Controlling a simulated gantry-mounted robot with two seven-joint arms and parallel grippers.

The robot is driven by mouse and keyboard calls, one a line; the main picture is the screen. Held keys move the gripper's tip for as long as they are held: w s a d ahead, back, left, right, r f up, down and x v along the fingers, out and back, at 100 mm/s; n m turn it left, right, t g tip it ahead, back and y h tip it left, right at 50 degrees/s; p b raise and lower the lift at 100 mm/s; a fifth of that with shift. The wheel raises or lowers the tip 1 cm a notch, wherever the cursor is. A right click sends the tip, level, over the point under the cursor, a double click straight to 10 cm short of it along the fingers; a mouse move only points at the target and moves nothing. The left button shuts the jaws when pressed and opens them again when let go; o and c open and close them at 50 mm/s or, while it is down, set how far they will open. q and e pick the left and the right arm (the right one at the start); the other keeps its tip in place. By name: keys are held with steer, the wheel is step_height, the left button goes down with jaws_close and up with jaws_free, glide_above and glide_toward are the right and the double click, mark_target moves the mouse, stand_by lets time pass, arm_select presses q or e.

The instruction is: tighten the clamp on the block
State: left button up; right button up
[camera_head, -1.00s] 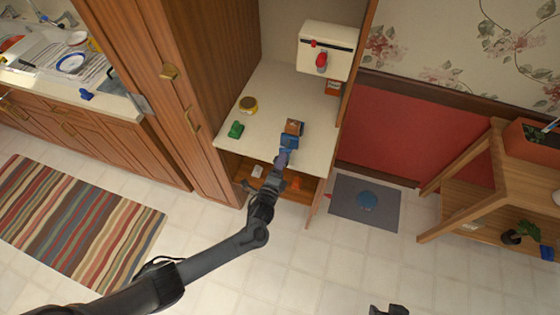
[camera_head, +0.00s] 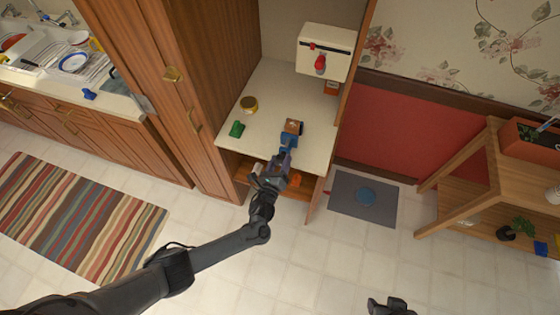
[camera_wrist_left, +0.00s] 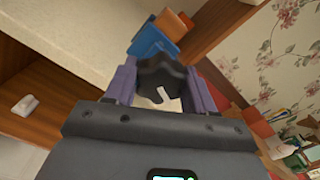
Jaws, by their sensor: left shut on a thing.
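The blue clamp (camera_head: 289,141) is at the front edge of the cream counter, against the orange-brown block (camera_head: 293,126). In the left wrist view the clamp (camera_wrist_left: 152,42) and part of the block (camera_wrist_left: 172,24) show beyond the fingers. My left gripper (camera_head: 284,157) is at the near side of the clamp. Its purple fingers are shut on the clamp's dark, lobed knob (camera_wrist_left: 160,75), which has a white mark on its face. The fingers cover the knob's sides. My right gripper (camera_head: 390,305) shows only partly at the bottom edge, away from the counter.
A green object (camera_head: 237,129) and a yellow-rimmed round tin (camera_head: 249,104) stand left on the counter (camera_head: 262,145). A white box with a red handle (camera_head: 325,50) is mounted at the back. An open shelf with small items lies below. Cabinet sides bound the counter.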

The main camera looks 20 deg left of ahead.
arm_select(q)
steer(key=shift+r+m, duration=0.1)
steer(key=shift+m, duration=0.3)
steer(key=o, duration=1)
steer(key=shift+s+p, duration=0.3)
steer(key=shift+s, duration=0.35)
steer(key=s, duration=0.3)
steer(key=s+p, duration=0.1)
steer(key=s, duration=0.5)
steer(key=shift+s+d, duration=0.25)
steer(key=shift+d, duration=0.05)
